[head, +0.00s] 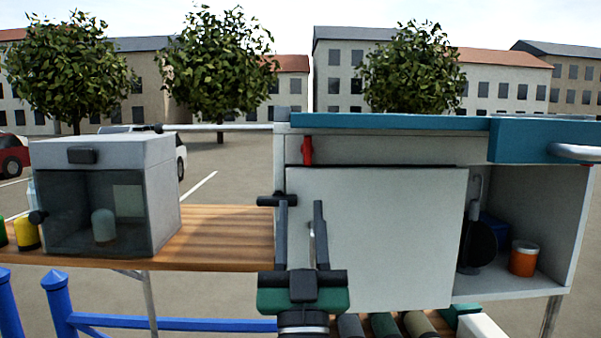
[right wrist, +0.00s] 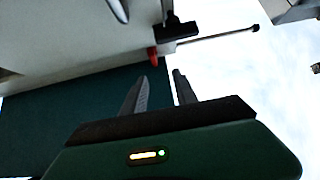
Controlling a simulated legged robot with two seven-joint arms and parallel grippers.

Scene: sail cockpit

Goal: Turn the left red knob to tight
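A red knob (head: 307,150) sits upright on the upper left front of the white cabinet, just under its teal top. A red part, seemingly the same knob, shows in the right wrist view (right wrist: 152,55), beyond the fingertips. I see no second red knob clearly. My right gripper (head: 301,204) is in front of the cabinet's left edge, below the red knob and apart from it in the picture. Its fingers are spread with nothing between them; they also show apart in the right wrist view (right wrist: 160,73). My left gripper is out of view.
The cabinet's white door panel (head: 390,235) is behind my right gripper. A black fitting (head: 266,201) juts from the cabinet's left edge. A wooden shelf (head: 225,240) with a grey box (head: 105,150) is at left. An orange jar (head: 523,258) stands in the open right compartment.

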